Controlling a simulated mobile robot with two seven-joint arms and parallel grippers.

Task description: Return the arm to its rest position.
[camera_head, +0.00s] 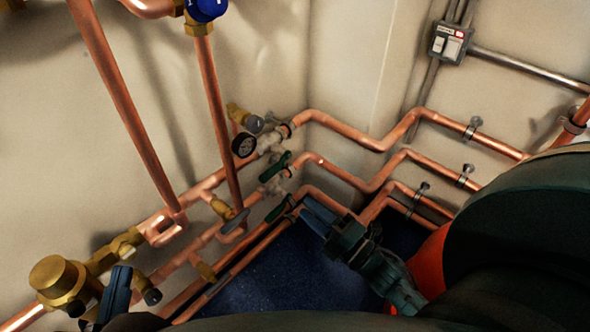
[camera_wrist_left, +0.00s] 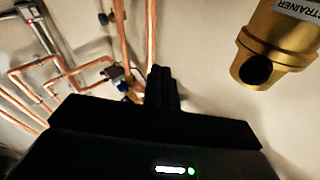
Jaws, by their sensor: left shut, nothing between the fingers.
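My left gripper (camera_head: 120,284) shows at the lower left of the head view, beside a brass valve body, with its arm mostly out of view. In the left wrist view its dark fingers (camera_wrist_left: 161,88) are together with nothing between them. My right gripper (camera_head: 318,214) is near the middle of the head view, in front of the lower copper pipes. Its blue fingers point up and left; I cannot tell whether they are apart or touch anything.
Copper pipes (camera_head: 390,140) run along both walls. A pressure gauge (camera_head: 244,145) and green-handled valves (camera_head: 275,167) sit near the corner. A brass fitting (camera_head: 60,284) is close to my left gripper. A brass strainer (camera_wrist_left: 275,45) hangs at upper right in the left wrist view.

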